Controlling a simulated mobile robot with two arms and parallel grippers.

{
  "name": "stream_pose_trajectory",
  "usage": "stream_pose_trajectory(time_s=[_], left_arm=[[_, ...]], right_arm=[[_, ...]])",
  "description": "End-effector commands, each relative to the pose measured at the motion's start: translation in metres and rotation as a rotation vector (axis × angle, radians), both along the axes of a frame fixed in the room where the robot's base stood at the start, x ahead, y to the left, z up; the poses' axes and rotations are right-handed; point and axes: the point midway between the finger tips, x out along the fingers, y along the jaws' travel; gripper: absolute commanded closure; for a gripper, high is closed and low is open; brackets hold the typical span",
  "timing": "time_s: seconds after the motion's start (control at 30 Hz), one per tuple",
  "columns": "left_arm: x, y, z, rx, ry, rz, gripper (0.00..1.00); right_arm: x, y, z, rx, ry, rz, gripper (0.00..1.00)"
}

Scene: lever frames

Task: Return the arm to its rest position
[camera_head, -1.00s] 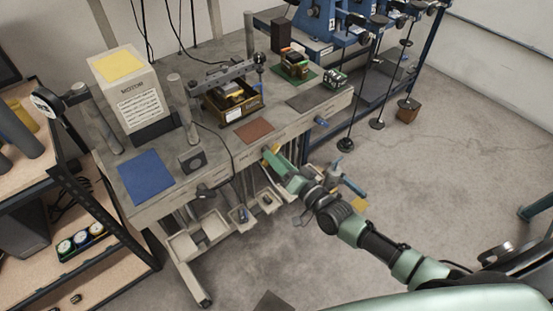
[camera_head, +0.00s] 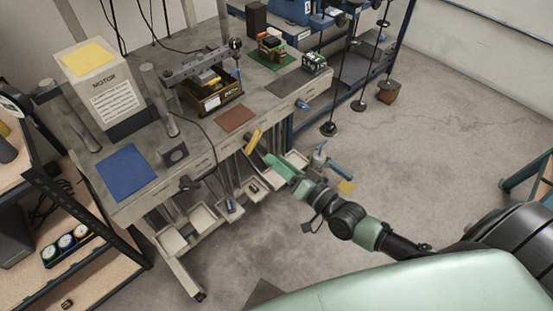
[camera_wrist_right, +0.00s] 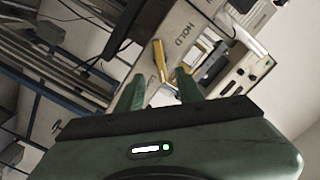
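My right arm comes in from the right in the head view. Its green right gripper (camera_head: 273,161) is in front of the workbench's front edge. The wrist view shows its two green fingers (camera_wrist_right: 159,82) apart, with nothing held between them. A yellow lever (camera_head: 253,141) sticks out from the bench front, just beyond the fingertips. The lever also shows in the wrist view (camera_wrist_right: 160,60), ahead of the gap between the fingers and seemingly apart from them. My left gripper is not in view.
A shelf (camera_head: 70,230) stands at left. The floor (camera_head: 430,150) at right is open.

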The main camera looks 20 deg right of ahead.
Motion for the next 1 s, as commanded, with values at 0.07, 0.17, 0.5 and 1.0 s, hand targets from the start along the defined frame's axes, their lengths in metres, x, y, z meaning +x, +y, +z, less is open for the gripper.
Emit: stream_pose_trajectory(time_s=[0.07,0.17,0.5,1.0], left_arm=[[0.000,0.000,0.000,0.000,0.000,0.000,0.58],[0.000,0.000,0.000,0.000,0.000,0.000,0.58],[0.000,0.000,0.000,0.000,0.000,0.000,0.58],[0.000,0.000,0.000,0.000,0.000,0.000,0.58]], right_arm=[[0.000,0.000,0.000,0.000,0.000,0.000,0.64],[0.000,0.000,0.000,0.000,0.000,0.000,0.64],[-0.011,-0.022,-0.093,-0.190,0.143,-0.047,0.64],[-0.227,-0.056,-0.397,-0.815,0.819,0.137,0.64]])
